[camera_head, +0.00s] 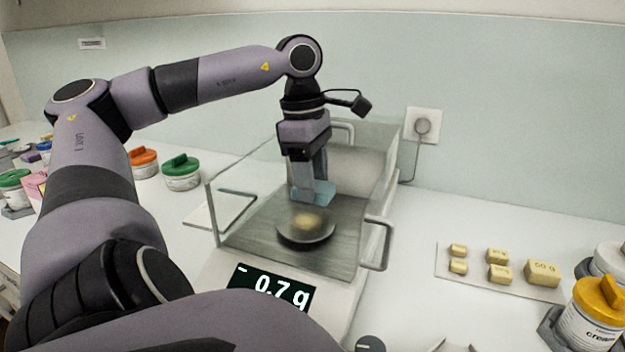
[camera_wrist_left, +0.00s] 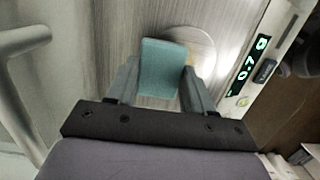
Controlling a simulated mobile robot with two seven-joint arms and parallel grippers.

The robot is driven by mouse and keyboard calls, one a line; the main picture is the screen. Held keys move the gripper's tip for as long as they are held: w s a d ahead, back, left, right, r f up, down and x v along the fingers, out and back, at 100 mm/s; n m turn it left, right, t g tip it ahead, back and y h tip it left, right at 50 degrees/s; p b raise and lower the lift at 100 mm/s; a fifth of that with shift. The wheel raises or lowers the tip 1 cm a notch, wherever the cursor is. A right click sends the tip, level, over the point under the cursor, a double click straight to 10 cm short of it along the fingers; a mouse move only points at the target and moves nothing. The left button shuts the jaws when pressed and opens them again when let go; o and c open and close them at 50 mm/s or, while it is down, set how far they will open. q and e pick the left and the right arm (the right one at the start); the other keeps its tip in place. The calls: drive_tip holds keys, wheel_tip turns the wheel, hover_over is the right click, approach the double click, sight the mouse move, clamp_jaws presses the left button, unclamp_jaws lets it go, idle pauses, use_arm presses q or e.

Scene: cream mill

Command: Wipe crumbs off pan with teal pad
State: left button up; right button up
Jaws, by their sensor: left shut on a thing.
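My left gripper (camera_head: 309,186) reaches down into the glass-walled balance (camera_head: 345,232) and is shut on the teal pad (camera_head: 313,194). The wrist view shows the pad (camera_wrist_left: 163,68) between the two fingers of the gripper (camera_wrist_left: 160,85). The round pan (camera_head: 306,238) lies below and just in front of the pad, with a tan patch of crumbs (camera_head: 307,221) near its middle. In the wrist view the pad hides part of the pan (camera_wrist_left: 204,45). I cannot tell whether the pad touches the pan. My right gripper is not in view.
The balance display (camera_head: 273,288) reads -0.7 g. A handle (camera_head: 380,243) sticks out at the balance's right side. Several yellow weight blocks (camera_head: 541,273) lie on a mat to the right, by a yellow-lidded jar (camera_head: 594,318). Green-lidded (camera_head: 181,172) and orange-lidded (camera_head: 143,162) jars stand behind left.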

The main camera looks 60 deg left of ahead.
use_arm(q)
wheel_tip(320, 180, up, 2)
drive_tip(key=shift+p, duration=0.6)
drive_tip(key=shift+r+p, duration=0.65)
drive_tip(key=shift+r, duration=0.1)
drive_tip(key=shift+r+p, duration=0.65)
drive_tip(key=shift+r, duration=0.2)
